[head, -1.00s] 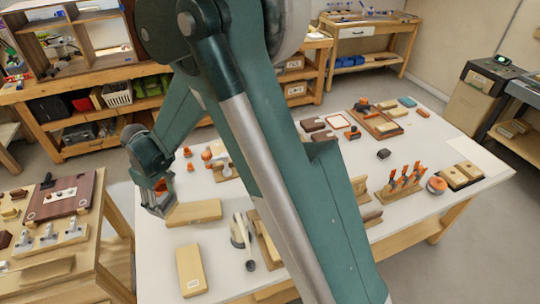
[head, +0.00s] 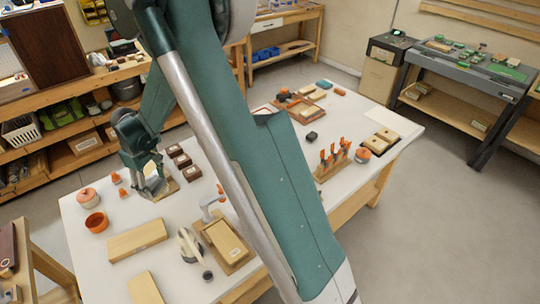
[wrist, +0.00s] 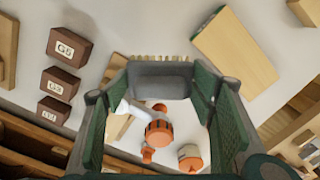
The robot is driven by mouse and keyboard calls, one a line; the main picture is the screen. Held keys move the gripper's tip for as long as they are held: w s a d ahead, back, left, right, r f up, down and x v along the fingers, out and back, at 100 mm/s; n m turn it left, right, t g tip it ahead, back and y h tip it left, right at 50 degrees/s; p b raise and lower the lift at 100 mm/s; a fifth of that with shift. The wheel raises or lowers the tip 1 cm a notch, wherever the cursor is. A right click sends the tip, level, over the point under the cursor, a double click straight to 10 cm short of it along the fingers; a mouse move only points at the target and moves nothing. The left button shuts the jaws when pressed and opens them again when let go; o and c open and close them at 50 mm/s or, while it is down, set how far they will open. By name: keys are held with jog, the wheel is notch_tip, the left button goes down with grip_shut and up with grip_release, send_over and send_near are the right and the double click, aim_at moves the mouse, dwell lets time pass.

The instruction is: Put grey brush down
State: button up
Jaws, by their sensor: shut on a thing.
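My gripper (head: 154,187) hangs over the left part of the white table, beside the dark brown boxes. In the wrist view its two green-padded fingers (wrist: 165,95) are shut on the grey brush (wrist: 160,80). The brush spans between the fingers as a grey block, with pale bristles along its far edge. In the head view the gripper mostly hides the brush. I cannot tell how far the brush is above the table (head: 75,245).
Brown labelled boxes (wrist: 70,48) stand close by. Orange pots (head: 96,222) and a wooden board (head: 137,240) lie nearer the front. A tray with a wooden block (head: 225,240) and a clamp rack (head: 333,163) stand further right. Bare white table shows between them.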

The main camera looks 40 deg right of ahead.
jog(key=d+r+m+p, duration=0.15)
jog(key=d+m, duration=0.25)
jog(key=d, duration=2.7)
jog(key=s+d, duration=0.3)
jog(key=d, duration=0.7)
jog(key=s+d+m+b, duration=0.1)
jog(key=s+d, duration=0.3)
jog(key=d, duration=0.7)
jog(key=s+d+m+b, duration=0.1)
jog(key=s+d, duration=0.3)
jog(key=d, duration=0.7)
jog(key=shift+s+d+f, duration=0.15)
jog(key=shift+d+f, duration=0.05)
jog(key=shift+f+b, duration=0.45)
jog(key=shift+f, duration=2.7)
jog(key=shift+f, duration=1.85)
